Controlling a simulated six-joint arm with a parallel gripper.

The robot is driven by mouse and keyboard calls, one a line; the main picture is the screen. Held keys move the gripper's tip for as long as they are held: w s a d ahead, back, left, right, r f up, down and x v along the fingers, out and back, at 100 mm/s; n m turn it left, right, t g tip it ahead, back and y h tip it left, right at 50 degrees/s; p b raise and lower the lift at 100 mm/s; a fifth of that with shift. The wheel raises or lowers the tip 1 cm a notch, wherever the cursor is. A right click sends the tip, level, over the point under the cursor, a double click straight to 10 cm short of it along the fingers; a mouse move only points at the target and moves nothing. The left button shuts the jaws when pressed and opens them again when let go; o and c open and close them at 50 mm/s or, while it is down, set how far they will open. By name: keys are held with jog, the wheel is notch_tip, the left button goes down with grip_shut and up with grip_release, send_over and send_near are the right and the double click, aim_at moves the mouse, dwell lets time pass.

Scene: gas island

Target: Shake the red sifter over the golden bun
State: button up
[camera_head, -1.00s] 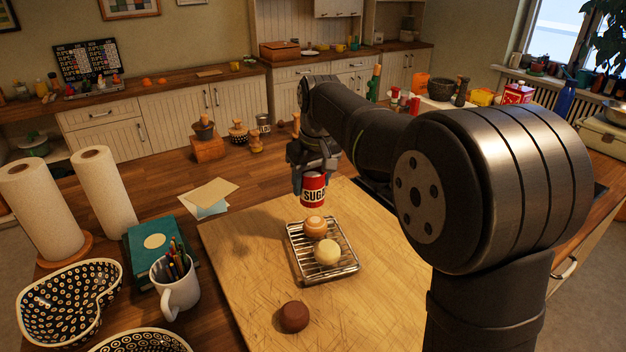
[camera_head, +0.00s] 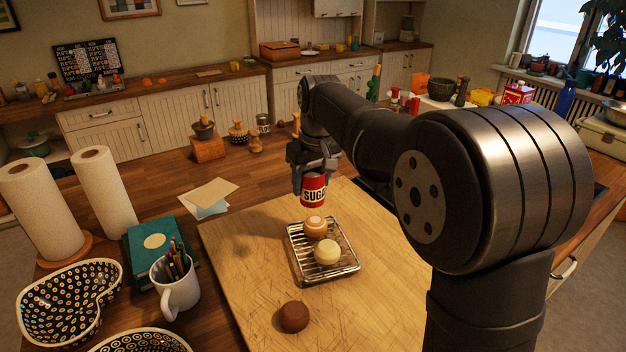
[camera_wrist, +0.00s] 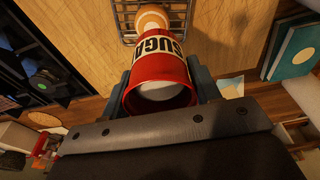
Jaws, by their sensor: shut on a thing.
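My gripper (camera_head: 314,172) is shut on the red sifter (camera_head: 313,191), which has a white band lettered "SUGA". In the head view the sifter hangs just above the far end of a wire rack (camera_head: 342,272). The golden bun (camera_head: 315,226) sits on that rack, right below the sifter. A paler bun (camera_head: 327,251) sits nearer on the same rack. In the wrist view the red sifter (camera_wrist: 160,75) lies between the fingers, its open end toward the camera with white inside, and the golden bun (camera_wrist: 152,18) shows partly beyond it.
The rack stands on a wooden board (camera_head: 245,270). A dark brown bun (camera_head: 294,317) lies on the board in front. A mug with pencils (camera_head: 176,288), a green book (camera_head: 155,245) and patterned bowls (camera_head: 68,298) stand at the left. The board's near left is clear.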

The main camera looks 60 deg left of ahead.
jog(key=shift+w+d, duration=0.25)
jog(key=shift+w, duration=0.6)
jog(key=shift+s+a, duration=0.3)
jog(key=shift+s, duration=0.65)
jog(key=shift+w, duration=0.1)
dwell(0.4)
